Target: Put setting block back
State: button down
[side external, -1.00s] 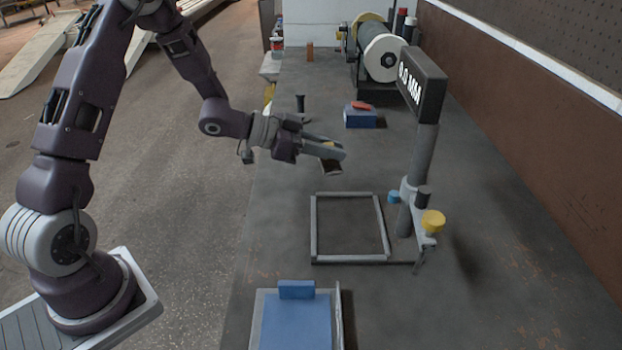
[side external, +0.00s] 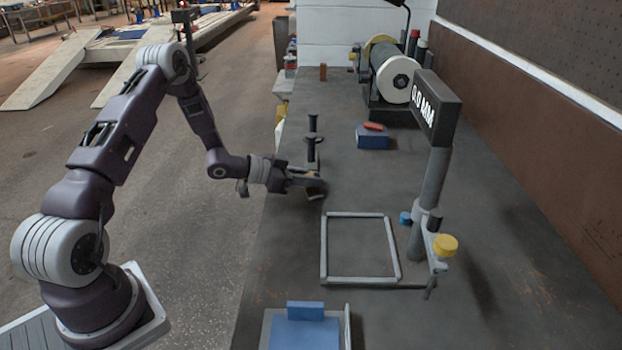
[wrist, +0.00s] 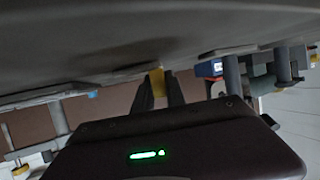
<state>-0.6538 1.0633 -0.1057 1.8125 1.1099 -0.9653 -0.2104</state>
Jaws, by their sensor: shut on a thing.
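My gripper (side external: 316,183) is low over the bench, left of and behind the grey rectangular frame (side external: 324,250). It is shut on a small block, which I take to be the setting block. In the wrist view the block (wrist: 157,82) shows as a yellow piece between the two dark fingers. In the side view the fingers mostly hide it, and I cannot tell whether it touches the bench.
A gauge post with a display (side external: 436,106) reading 0.0 MM stands right of the frame. Black upright handles (side external: 312,123) stand just behind my gripper. A blue block with a red piece (side external: 373,138) lies further back. A blue-topped tray (side external: 304,333) is at the front.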

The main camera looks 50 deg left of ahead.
jog(key=c, duration=1.4)
grip_release()
jog(key=shift+f, duration=0.1)
jog(key=shift+o, duration=0.2)
